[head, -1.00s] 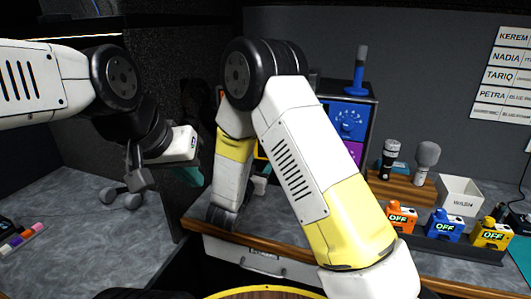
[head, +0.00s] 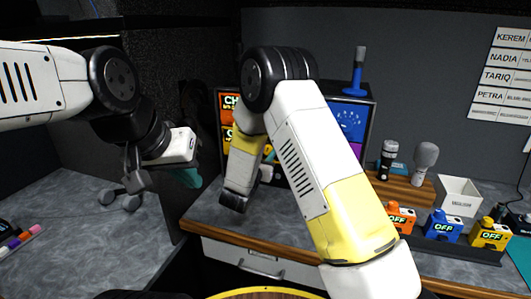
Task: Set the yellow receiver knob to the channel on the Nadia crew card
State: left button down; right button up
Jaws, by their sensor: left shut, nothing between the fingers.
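The receiver rack stands on the counter, with an orange panel (head: 230,106), a blue panel (head: 348,120) and a strip of purple showing. My right arm covers its middle. A little of the yellow receiver (head: 226,141) shows at the lower left; I cannot make out its knob. The Nadia crew card (head: 511,62) is on the wall at the right; the picture's edge cuts it off and its channel cannot be read. My left gripper (head: 187,177) is shut and empty, left of the rack.
Orange (head: 401,217), blue (head: 443,225) and yellow (head: 490,234) packs marked OFF sit in a dark tray. Behind them are two microphones (head: 388,158) on a wooden stand and a white box (head: 459,196). Markers (head: 20,241) lie on the left counter, which is mostly clear.

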grip_shut()
jog(key=shift+m, duration=2.9)
jog(key=o, duration=0.9)
grip_release()
jog(key=shift+c, duration=0.2)
